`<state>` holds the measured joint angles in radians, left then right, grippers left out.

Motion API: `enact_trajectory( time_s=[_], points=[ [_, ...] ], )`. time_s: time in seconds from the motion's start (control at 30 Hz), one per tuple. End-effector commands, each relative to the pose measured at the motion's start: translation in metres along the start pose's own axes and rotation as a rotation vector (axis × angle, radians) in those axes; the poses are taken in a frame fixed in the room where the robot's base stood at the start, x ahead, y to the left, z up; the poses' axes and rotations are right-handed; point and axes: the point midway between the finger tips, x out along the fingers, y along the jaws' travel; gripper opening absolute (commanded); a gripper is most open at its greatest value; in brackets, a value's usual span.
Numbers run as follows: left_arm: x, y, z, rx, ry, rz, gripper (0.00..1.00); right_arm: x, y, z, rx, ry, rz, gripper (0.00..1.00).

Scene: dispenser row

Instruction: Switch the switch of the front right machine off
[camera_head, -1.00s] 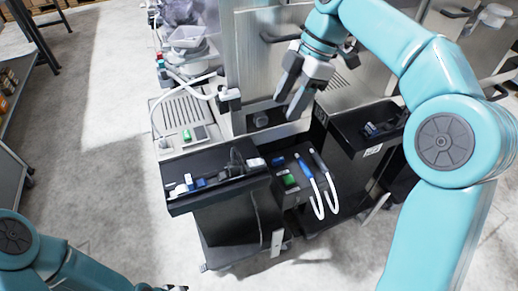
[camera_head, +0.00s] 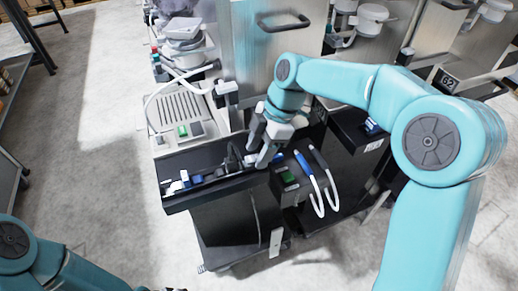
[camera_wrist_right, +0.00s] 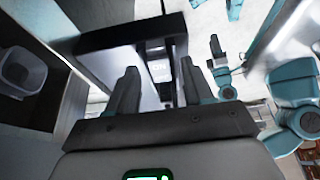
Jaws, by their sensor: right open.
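A black machine (camera_head: 225,225) with a tray top stands in the middle of the head view. My right gripper (camera_head: 257,146) is open and empty above the tray's right end, left of and above that green switch. In the right wrist view its two fingers (camera_wrist_right: 160,82) stand apart, with a pale panel bearing faint ON lettering (camera_wrist_right: 157,69) between them. Contact cannot be told. Only a dark tip of my left gripper (camera_head: 174,289) shows at the bottom edge.
A steel machine with a grille (camera_head: 185,108) stands behind on the left and bears another green switch (camera_head: 183,131). A tall steel cabinet (camera_head: 275,60) rises behind my right gripper. Another black unit (camera_head: 355,130) stands at the right.

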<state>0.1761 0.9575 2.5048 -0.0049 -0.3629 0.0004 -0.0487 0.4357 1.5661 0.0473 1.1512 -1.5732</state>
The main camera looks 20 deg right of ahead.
Motion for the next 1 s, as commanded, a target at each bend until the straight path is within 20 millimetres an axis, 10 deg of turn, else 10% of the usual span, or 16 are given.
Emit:
enact_trajectory(
  time_s=[0.23, 0.4, 1.0],
  points=[
    [0.000, 0.000, 0.000, 0.000, 0.000, 0.000, 0.43, 0.001, 0.000, 0.000, 0.000, 0.000, 0.000, 0.51],
    [0.000, 0.000, 0.000, 0.000, 0.000, 0.000, 0.43, 0.001, 0.000, 0.000, 0.000, 0.000, 0.000, 0.00],
    [-0.026, 0.009, 0.001, 0.000, 0.000, 0.000, 0.43, 0.000, -0.001, -0.011, -0.002, -0.327, -0.002, 0.00]
  ],
)
